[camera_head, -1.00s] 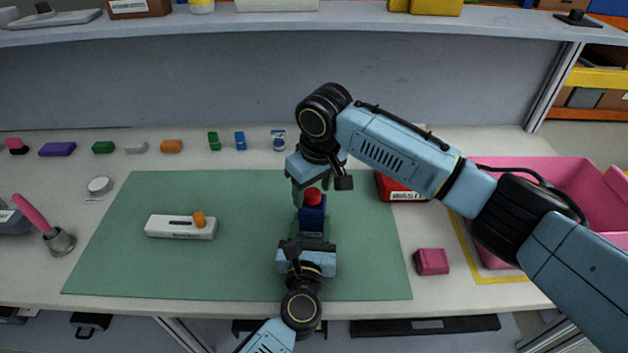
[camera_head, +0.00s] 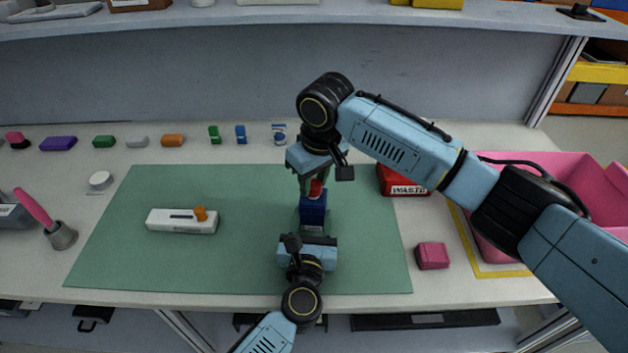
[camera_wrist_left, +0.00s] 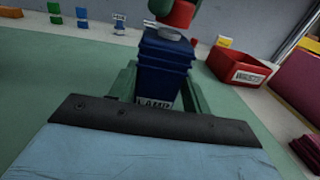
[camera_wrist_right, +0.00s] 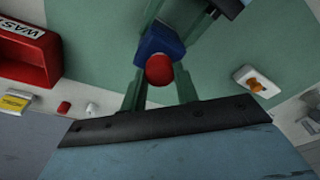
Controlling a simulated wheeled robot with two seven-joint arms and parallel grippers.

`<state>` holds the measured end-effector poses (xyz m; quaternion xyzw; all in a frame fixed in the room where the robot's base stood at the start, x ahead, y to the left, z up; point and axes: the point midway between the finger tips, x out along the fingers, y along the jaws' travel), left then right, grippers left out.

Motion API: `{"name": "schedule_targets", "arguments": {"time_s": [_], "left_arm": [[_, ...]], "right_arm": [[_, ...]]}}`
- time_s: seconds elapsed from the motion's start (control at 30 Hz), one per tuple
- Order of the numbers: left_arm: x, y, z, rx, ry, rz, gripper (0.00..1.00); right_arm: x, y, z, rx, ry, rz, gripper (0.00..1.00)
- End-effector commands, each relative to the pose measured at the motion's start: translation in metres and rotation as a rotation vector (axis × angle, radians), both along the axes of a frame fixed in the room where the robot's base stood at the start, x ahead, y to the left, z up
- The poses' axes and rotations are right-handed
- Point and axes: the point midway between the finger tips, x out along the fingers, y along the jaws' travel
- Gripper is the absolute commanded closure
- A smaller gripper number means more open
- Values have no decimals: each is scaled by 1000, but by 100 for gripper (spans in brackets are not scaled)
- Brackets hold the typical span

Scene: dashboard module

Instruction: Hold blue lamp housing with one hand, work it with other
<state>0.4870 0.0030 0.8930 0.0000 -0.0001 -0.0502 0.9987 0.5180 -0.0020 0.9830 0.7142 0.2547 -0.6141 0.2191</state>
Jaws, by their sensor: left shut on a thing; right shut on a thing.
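The blue lamp housing (camera_head: 313,212) stands upright on the green mat; its LAMP label shows in the left wrist view (camera_wrist_left: 165,65). My left gripper (camera_head: 311,228) is shut on the housing from the front, one green finger on each side. A red round cap (camera_head: 316,190) is above the housing top; in the left wrist view a pale grey part shows between them (camera_wrist_left: 168,33). My right gripper (camera_head: 314,183) is shut on the red cap from above. The right wrist view shows the cap (camera_wrist_right: 159,70) between its fingers. The cap's exact seating cannot be told.
A white box with an orange knob (camera_head: 182,221) lies on the mat's left. A red waste bin (camera_head: 402,181), pink block (camera_head: 432,256) and pink crate (camera_head: 590,190) are at right. Small coloured parts line the back. The mat's left front is clear.

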Motion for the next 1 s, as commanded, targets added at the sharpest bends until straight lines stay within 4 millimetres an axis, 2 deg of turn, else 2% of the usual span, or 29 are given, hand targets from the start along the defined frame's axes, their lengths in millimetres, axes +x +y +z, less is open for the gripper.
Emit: {"name": "schedule_targets", "arguments": {"time_s": [0.6,0.97,1.0], "left_arm": [[0,1,-1,1,1,1,88],[0,1,-1,1,1,1,88],[0,1,-1,1,1,1,48]], "right_arm": [[0,0,49,0,0,0,91],[0,0,55,0,0,0,91],[0,0,55,0,0,0,91]]}}
